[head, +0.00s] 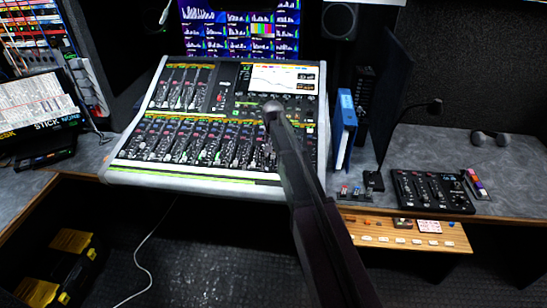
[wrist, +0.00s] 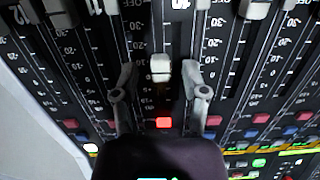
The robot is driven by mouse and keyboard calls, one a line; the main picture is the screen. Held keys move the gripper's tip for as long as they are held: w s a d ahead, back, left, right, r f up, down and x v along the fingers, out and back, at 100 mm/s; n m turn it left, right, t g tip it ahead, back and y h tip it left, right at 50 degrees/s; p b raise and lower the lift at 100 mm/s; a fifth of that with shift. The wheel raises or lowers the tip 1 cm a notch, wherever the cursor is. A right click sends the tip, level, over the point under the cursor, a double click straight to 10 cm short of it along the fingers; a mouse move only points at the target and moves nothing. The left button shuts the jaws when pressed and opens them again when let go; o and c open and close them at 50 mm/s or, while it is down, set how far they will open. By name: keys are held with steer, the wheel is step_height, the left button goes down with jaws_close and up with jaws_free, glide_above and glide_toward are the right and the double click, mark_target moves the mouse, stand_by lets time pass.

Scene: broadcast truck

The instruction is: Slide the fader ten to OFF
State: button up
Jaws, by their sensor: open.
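The mixing console (head: 190,185) stands on the desk in the head view, its fader rows facing me. In the wrist view a pale fader cap (wrist: 160,67) sits in its slot, partway along the scale, below a "10" label (wrist: 180,3). "OFF" marks show at the top edge of that view. My gripper (wrist: 160,80) is open, with one finger on each side of this cap and visible gaps between; I cannot tell how high the fingertips are above the panel. In the head view my arm hides part of the console, and the gripper cannot be made out.
Other fader caps (wrist: 57,10) sit near the top edge in the wrist view, close beside the fingers' columns. Red and blue buttons (wrist: 260,118) line the lower part. A blue binder (head: 345,130) stands right of the console, with a smaller control panel (head: 432,190) farther right.

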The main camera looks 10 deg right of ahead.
mark_target(271, 170)
steer(key=shift+f, duration=0.15)
jaws_close()
steer(key=shift+s+a+f+b, duration=0.15)
steer(key=shift+s+a, duration=0.15)
steer(key=shift+s, duration=0.65)
steer(key=shift+s+a+f+b, duration=0.1)
steer(key=shift+s+a+b, duration=0.15)
steer(key=shift+s, duration=0.7)
steer(key=shift+s+a+f+b, duration=0.15)
steer(key=shift+s+a, duration=0.2)
steer(key=shift+s, duration=0.6)
steer(key=shift+c, duration=0.2)
jaws_free()
steer(key=shift+o, duration=0.2)
steer(key=shift+w, duration=0.1)
steer(key=s+d+r+n+p, duration=0.1)
steer(key=s+r+p, duration=0.2)
steer(key=s, duration=0.9)
steer(key=s+d+r+n+p, duration=0.1)
steer(key=s+r+n+p, duration=0.1)
steer(key=s, duration=0.9)
steer(key=shift+s+r+n+p, duration=0.3)
steer(key=shift+s+r+p, duration=0.05)
steer(key=shift+r+p, duration=0.4)
